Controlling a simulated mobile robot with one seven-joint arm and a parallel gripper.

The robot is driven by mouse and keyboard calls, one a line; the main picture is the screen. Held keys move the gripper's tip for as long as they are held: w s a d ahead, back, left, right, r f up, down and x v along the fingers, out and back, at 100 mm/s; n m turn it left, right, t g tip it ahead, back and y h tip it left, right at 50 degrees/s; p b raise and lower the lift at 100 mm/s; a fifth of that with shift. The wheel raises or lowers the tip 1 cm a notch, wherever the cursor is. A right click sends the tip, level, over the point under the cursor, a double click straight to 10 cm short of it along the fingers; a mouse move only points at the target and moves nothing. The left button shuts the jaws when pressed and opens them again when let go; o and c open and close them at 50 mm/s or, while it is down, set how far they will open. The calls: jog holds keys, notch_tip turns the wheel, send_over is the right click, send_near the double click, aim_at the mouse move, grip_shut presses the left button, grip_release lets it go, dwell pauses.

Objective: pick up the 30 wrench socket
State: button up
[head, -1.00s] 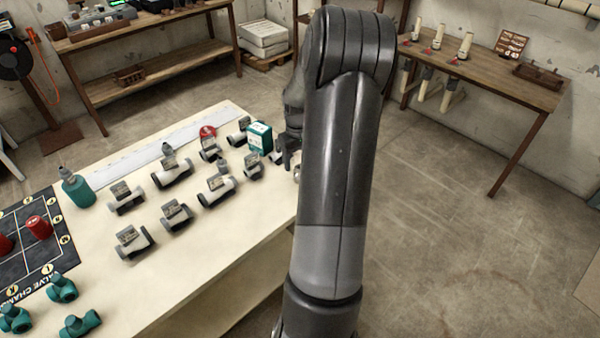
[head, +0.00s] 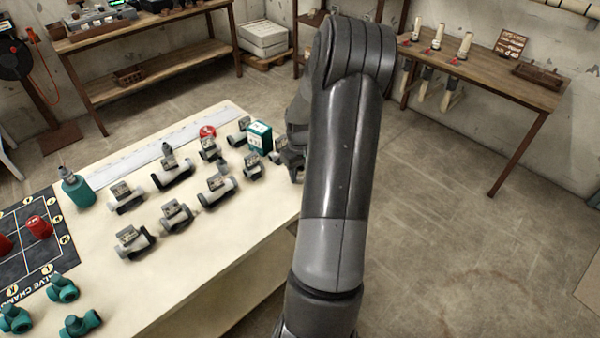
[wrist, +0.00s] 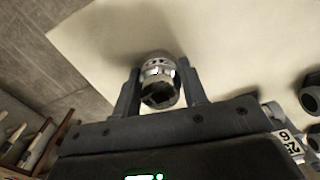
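A chrome socket (wrist: 158,72) with a dark open end lies between the two fingers of my gripper (wrist: 160,86) in the wrist view. One finger is on each side of it, with narrow gaps that are hard to judge. No number is readable on it. In the head view my gripper (head: 292,160) is low at the right edge of the pale table (head: 225,245). My arm and gripper hide the socket there.
Several pipe fittings with tags stand left of my gripper, one near a teal box (head: 260,137). A teal bottle (head: 77,190) and a valve mat (head: 55,225) are farther left.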

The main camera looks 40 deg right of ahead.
jog(key=c, duration=0.6)
